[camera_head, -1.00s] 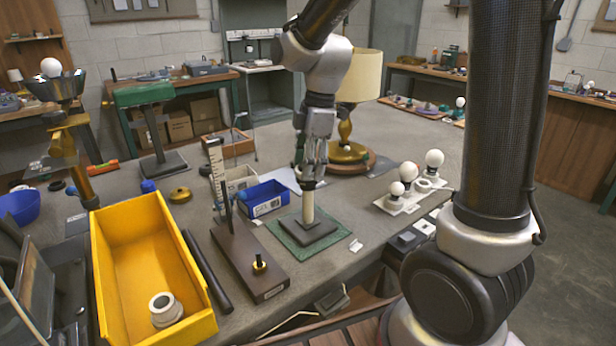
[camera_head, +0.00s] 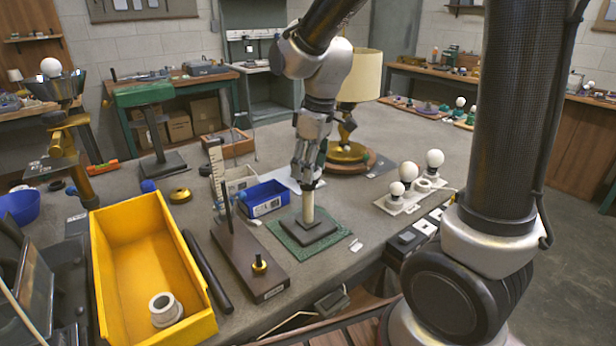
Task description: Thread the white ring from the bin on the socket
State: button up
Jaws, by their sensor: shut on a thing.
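A white ring-shaped part (camera_head: 165,309) with a round opening lies in the near end of the yellow bin (camera_head: 203,326). A cream post (camera_head: 308,208) stands upright on a dark square base (camera_head: 310,231) on a green mat (camera_head: 284,237). I cannot tell surely whether this post carries the socket. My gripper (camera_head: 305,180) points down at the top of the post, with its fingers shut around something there. The fingers hide the post's upper end and what they hold.
A blue bin (camera_head: 265,199) is behind the mat. White bulbs on a board (camera_head: 411,203) stand to the right. A lamp (camera_head: 358,75) is behind my gripper.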

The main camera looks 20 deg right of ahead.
jog(key=m, duration=0.5)
jog(key=shift+s+f+h, duration=0.2)
jog(key=shift+h, duration=0.2)
jog(key=shift+m, duration=1)
jog(key=m, duration=0.5)
jog(key=shift+a+f+h, duration=0.1)
jog(key=shift+h, duration=0.3)
jog(key=shift+m, duration=0.4)
jog(key=shift+m, duration=0.5)
jog(key=m, duration=0.5)
jog(key=shift+a+h, duration=0.1)
jog(key=shift+h, duration=0.3)
jog(key=shift+m, duration=0.3)
